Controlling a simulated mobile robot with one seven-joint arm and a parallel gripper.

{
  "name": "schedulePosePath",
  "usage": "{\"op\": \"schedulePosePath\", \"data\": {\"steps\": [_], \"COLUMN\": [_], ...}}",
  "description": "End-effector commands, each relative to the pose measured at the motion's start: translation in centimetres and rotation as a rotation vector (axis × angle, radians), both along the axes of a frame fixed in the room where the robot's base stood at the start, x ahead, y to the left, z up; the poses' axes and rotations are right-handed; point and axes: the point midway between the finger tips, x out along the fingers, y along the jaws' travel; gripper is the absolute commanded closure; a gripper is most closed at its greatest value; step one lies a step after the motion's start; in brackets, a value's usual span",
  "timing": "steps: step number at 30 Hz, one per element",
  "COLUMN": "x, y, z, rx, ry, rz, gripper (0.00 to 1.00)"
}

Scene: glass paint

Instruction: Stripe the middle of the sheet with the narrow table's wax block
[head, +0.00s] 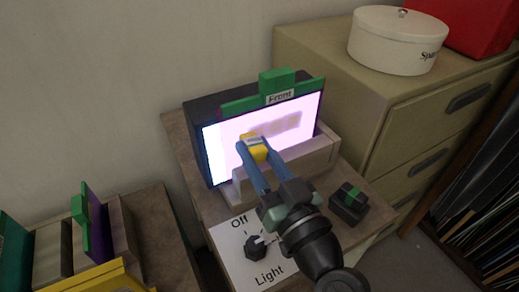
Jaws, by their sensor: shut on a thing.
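A lit, pale pink-white sheet (225,148) stands upright in a dark box, with a green holder (278,92) labelled "Front" along its top edge. A faint tan smear (290,123) shows across the sheet's middle, right of the block. My gripper (256,155) has blue fingers and is shut on a small yellow wax block (254,146) with a pale label. The block is in front of the sheet's middle; I cannot tell whether it touches. My fingers and the block hide part of the sheet and the pale ledge (305,160) below it.
A panel (235,248) with a black knob marked "Off" and "Light" is at the front. A black block with a green band (349,200) sits to the right. A drawer cabinet (400,110) holds a white tin (395,42). A lower table (160,235) at left carries upright plates.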

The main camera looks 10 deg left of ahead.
Motion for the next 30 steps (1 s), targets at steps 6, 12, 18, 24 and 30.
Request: {"op": "schedulePosePath", "data": {"steps": [6,12,18,24,30], "x": [-1.2,-2.8,-4.3,-4.9,-4.9], "y": [-1.0,-2.2,-3.4,-3.6,-3.6], "z": [-0.2,-0.2,-0.1,0.0,0.0], "rx": [0.0,0.0,0.0,-0.001,-0.001], "ry": [-0.001,-0.001,-0.001,0.0,0.0], "rz": [-0.004,-0.004,-0.004,-0.002,-0.002], "gripper": [1.0,1.0,1.0,1.0,1.0]}}
